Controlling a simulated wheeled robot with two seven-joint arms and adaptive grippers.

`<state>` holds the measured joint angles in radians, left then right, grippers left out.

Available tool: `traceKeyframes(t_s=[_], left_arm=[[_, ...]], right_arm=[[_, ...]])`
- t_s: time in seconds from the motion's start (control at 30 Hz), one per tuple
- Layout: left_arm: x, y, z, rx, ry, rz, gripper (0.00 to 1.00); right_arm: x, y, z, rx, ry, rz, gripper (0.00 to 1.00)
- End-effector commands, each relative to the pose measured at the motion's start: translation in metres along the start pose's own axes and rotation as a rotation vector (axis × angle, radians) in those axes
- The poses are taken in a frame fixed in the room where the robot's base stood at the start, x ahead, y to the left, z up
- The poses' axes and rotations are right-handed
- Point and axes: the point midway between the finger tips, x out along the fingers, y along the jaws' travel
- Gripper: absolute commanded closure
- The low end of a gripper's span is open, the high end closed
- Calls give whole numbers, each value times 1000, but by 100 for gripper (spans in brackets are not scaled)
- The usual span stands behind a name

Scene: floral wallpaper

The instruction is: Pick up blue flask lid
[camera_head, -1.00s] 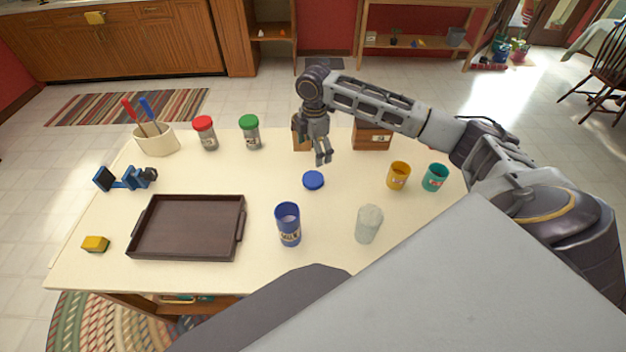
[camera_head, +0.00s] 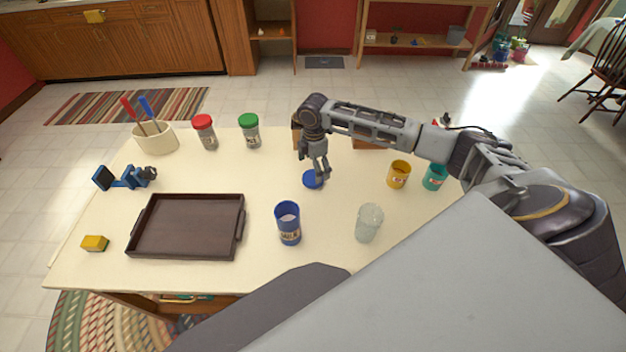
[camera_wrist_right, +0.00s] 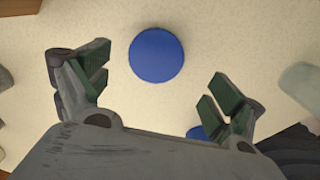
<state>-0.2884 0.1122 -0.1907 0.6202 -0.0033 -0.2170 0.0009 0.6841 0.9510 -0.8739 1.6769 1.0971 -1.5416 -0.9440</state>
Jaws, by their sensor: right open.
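The blue flask lid (camera_head: 312,180) is a flat round disc lying on the table. It also shows in the right wrist view (camera_wrist_right: 156,55), between and a little beyond my open fingers. My right gripper (camera_head: 318,172) is right above the lid with its fingers pointing down; in the right wrist view the open fingers (camera_wrist_right: 160,88) hold nothing. The blue flask (camera_head: 288,224) stands open on the table, in front of the lid. My left gripper is not in view.
A dark tray (camera_head: 190,254) lies at left. A clear glass (camera_head: 368,224) stands near the front, and yellow (camera_head: 398,175) and teal (camera_head: 434,178) cups stand at right. Red-lidded (camera_head: 205,132) and green-lidded (camera_head: 249,130) jars stand at the back. The table between tray and lid is clear.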

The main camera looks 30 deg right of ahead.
Motion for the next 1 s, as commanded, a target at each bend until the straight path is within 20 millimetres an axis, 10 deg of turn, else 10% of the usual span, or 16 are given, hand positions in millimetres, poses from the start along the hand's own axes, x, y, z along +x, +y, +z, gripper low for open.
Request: traceKeyframes(t_s=[1.0], left_arm=[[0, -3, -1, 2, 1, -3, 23]], right_arm=[[52, 6, -2, 0, 0, 0, 6]])
